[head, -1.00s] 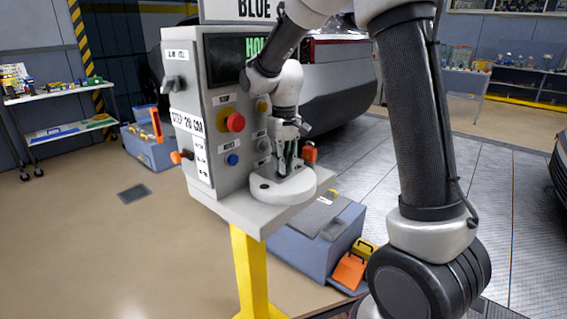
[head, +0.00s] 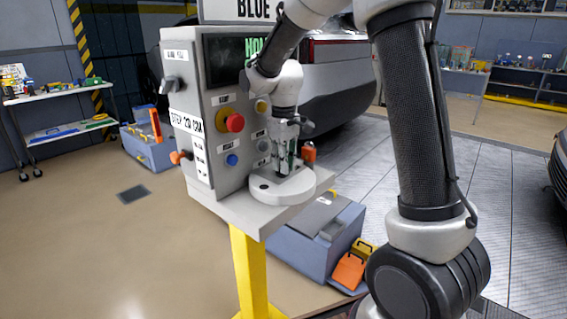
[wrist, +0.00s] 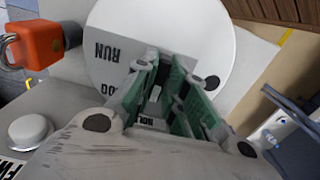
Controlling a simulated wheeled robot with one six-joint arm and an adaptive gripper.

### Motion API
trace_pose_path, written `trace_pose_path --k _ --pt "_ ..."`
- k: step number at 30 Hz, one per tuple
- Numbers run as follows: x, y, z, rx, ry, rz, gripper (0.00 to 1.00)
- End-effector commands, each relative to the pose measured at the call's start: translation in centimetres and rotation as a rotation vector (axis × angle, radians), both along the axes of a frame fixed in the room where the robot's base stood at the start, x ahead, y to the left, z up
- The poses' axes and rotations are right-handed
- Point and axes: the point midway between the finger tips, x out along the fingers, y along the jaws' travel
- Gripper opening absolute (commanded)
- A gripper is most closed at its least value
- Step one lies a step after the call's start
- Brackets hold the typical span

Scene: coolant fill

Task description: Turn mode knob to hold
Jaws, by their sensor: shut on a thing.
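The round white dial plate (head: 272,192) lies flat on the console's shelf. My gripper (head: 287,165) points down over the plate. In the wrist view its green-padded fingers (wrist: 174,82) are shut on the grey mode knob (wrist: 157,92), which they mostly hide. A pale mark shows on the knob. The console screen (head: 224,62) shows green letters starting HO, partly covered by my arm.
The console front carries a red knob (head: 235,122), a blue button (head: 232,160) and a yellow button (head: 262,106) close to my arm. An orange padlock-like piece (wrist: 38,45) sits beside the plate. A blue-grey box (head: 305,240) stands below the shelf.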

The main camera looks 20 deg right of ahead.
Motion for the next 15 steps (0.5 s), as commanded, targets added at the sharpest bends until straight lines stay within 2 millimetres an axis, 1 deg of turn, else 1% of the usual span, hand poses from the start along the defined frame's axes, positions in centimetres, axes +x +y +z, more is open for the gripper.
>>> trace_pose_path --k 3,4,6,7,15 --pt "0.04 -0.01 0.04 -0.001 -0.002 0.004 0.00" --pt "0.04 -0.01 0.05 -0.001 -0.002 0.004 0.19" --pt "0.04 -0.01 0.04 -0.001 -0.002 0.004 0.32" --pt "0.04 0.00 0.04 -0.001 -0.002 0.003 0.35" --pt "0.02 0.00 0.04 -0.001 -0.001 0.002 0.35"
